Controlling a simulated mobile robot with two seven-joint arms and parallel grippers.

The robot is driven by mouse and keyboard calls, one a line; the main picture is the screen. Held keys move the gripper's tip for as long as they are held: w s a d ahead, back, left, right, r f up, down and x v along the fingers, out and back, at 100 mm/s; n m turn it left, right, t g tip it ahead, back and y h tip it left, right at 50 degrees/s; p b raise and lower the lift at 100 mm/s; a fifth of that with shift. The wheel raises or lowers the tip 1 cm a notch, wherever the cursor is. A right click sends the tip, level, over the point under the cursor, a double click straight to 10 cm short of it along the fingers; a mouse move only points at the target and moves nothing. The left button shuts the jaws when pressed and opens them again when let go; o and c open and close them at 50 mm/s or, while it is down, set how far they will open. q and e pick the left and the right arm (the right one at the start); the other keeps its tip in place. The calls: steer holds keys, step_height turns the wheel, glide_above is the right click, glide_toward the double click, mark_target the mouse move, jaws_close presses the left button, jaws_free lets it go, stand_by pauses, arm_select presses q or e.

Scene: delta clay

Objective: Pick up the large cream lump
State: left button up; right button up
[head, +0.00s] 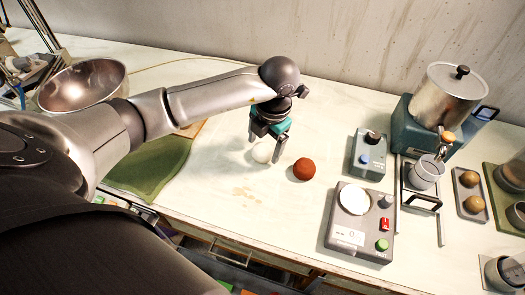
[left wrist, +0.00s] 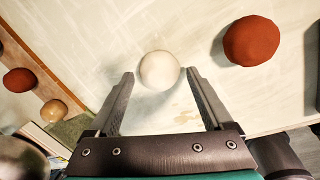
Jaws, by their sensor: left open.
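The cream lump (head: 262,152) is a pale round ball on the worktop, near the middle of the head view. In the left wrist view the cream lump (left wrist: 159,70) sits centred just beyond the fingertips. My left gripper (head: 268,148) is over it, pointing down, with its fingers apart; in the wrist view the open fingers (left wrist: 160,76) stand on either side of the line to the lump, with nothing held. Whether the fingertips reach down beside the lump is hard to tell. My right gripper is not in view.
A red-brown lump (head: 304,169) lies just right of the gripper. Further right are a scale (head: 361,222), a small control box (head: 369,153) and a steel pot (head: 449,95). A metal bowl (head: 82,86) and green mat (head: 150,168) are left. The worktop between is clear.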

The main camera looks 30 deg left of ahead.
arm_select(q)
steer(key=shift+a+f, duration=0.2)
steer(key=shift+f, duration=0.7)
steer(key=c, duration=1.3)
